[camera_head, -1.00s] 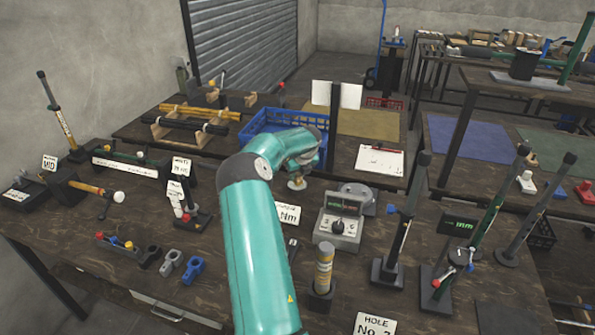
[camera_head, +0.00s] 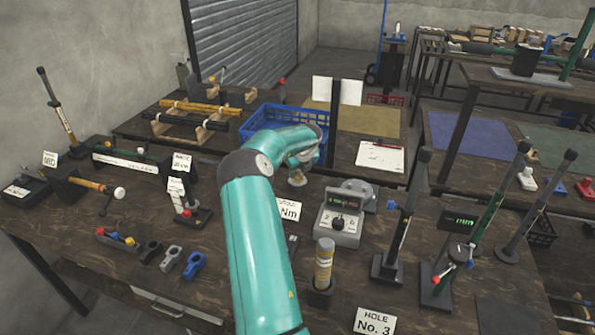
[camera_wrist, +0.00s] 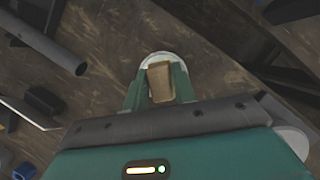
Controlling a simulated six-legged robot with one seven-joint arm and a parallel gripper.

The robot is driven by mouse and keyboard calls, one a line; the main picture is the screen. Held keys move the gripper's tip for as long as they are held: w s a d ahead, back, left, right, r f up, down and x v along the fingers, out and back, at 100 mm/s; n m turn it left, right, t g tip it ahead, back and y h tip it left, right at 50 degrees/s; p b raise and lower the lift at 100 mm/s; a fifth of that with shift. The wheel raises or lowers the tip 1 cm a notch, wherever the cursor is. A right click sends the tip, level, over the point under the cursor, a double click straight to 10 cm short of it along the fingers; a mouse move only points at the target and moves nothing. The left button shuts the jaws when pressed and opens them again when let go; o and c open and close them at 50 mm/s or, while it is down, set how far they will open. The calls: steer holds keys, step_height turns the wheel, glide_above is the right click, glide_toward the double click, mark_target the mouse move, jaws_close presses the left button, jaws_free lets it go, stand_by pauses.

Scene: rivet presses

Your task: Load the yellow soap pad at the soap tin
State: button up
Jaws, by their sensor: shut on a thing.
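My gripper (camera_wrist: 158,85) is shut on a small tan-yellow block (camera_wrist: 160,80), which looks like the yellow soap pad. The block sits between the two green fingers in the wrist view. A round, pale-rimmed thing (camera_wrist: 154,57) shows just behind the fingertips and may be the soap tin. I cannot tell whether the block touches it. In the head view my arm hides most of the gripper. A small pale-brown piece with a round base (camera_head: 297,178) shows below my wrist, near the back edge of the front bench.
A blue crate (camera_head: 285,122) stands behind my wrist. A grey box with a dial (camera_head: 340,218) and a yellow-grey cylinder in a holder (camera_head: 323,265) stand right of my arm. Tall upright levers (camera_head: 405,215) stand further right. Small clamps (camera_head: 170,258) lie at the left.

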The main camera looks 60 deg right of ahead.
steer(key=shift+f, duration=0.45)
stand_by(1.1)
steer(key=shift+r, duration=3.55)
